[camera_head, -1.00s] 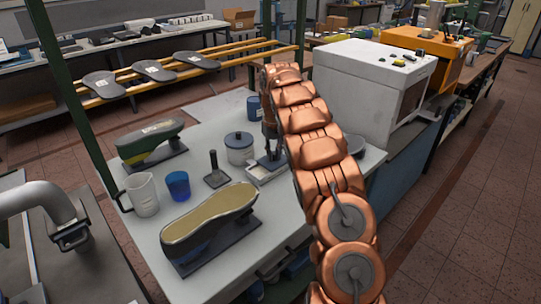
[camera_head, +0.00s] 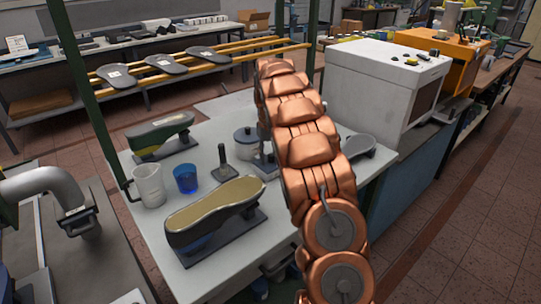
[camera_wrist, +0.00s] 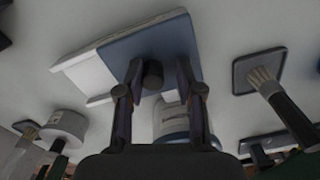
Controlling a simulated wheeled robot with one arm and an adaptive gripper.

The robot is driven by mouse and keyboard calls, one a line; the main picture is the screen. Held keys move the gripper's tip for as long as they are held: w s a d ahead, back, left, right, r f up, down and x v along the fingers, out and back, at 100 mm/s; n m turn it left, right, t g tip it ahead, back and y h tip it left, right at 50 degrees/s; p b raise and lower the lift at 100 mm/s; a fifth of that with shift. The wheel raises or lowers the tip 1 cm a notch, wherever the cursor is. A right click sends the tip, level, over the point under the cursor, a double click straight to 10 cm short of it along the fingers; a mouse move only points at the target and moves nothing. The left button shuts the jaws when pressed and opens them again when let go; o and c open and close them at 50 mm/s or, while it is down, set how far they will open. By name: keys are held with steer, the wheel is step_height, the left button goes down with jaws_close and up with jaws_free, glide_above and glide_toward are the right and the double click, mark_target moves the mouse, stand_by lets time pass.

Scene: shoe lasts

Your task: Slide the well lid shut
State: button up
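The well lid (camera_wrist: 165,42) is a flat blue-grey plate with a short dark knob (camera_wrist: 153,75), seen in the wrist view. It lies over the right part of a white box-like well (camera_wrist: 88,74), whose left part shows beside it. My gripper (camera_wrist: 159,70) is open, with one finger on each side of the knob and visible gaps between. I cannot tell whether the fingertips touch the lid. In the head view my copper arm hides the gripper and most of the well.
A lidded pot (camera_head: 245,140), a brush on a pad (camera_head: 224,165), a blue cup (camera_head: 186,179), a white jug (camera_head: 149,185) and two shoe lasts (camera_head: 215,208) (camera_head: 160,133) stand around the well. A grey sole shape (camera_head: 358,146) and a white machine (camera_head: 385,88) are to the right.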

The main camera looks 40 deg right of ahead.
mark_target(269, 155)
steer(key=shift+o, duration=0.7)
steer(key=shift+d, duration=0.15)
steer(key=shift+r, duration=0.1)
step_height(269, 155, up, 12)
stand_by(0.8)
